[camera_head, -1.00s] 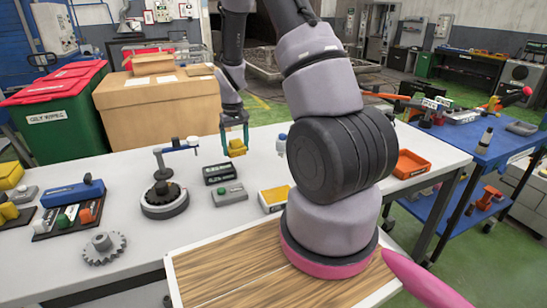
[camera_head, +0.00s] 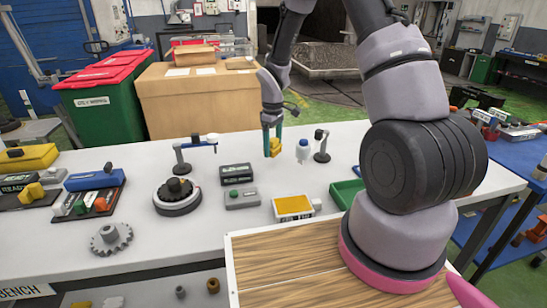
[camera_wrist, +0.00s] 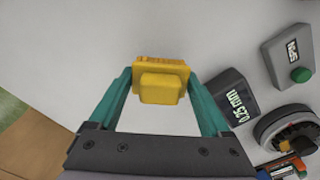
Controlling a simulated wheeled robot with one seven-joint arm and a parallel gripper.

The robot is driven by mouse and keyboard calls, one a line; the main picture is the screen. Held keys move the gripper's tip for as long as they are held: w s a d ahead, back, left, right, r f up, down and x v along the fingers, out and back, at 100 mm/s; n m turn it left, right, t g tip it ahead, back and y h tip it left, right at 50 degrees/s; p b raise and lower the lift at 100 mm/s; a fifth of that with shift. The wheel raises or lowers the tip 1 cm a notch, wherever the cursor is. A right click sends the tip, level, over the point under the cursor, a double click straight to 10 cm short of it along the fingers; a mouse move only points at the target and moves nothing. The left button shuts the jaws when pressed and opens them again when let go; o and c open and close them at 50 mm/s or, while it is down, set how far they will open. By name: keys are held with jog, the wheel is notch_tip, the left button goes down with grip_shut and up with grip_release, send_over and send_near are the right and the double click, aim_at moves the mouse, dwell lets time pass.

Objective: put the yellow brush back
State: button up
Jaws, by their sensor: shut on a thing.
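My gripper (camera_head: 271,143) is above the far part of the white table. Its teal fingers are shut on the yellow brush (camera_head: 272,152), which it holds above the table top. In the wrist view the yellow brush (camera_wrist: 161,80) sits between the two fingertips, its blocky yellow body facing the camera. A yellow-topped pad or tray (camera_head: 293,207) lies nearer on the table, to the right of a small grey box with a green button (camera_head: 242,197).
A dark labelled block (camera_head: 236,174) and a round turntable (camera_head: 177,196) stand left of my gripper. A small stand (camera_head: 321,146) and a white bottle (camera_head: 302,150) are to its right. A green tray (camera_head: 347,192) lies partly behind my arm. A gear (camera_head: 111,238) lies front left.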

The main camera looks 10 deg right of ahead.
aim_at(273, 155)
jog(key=shift+f, duration=2.1)
jog(key=o, duration=1)
jog(key=shift+f, duration=0.15)
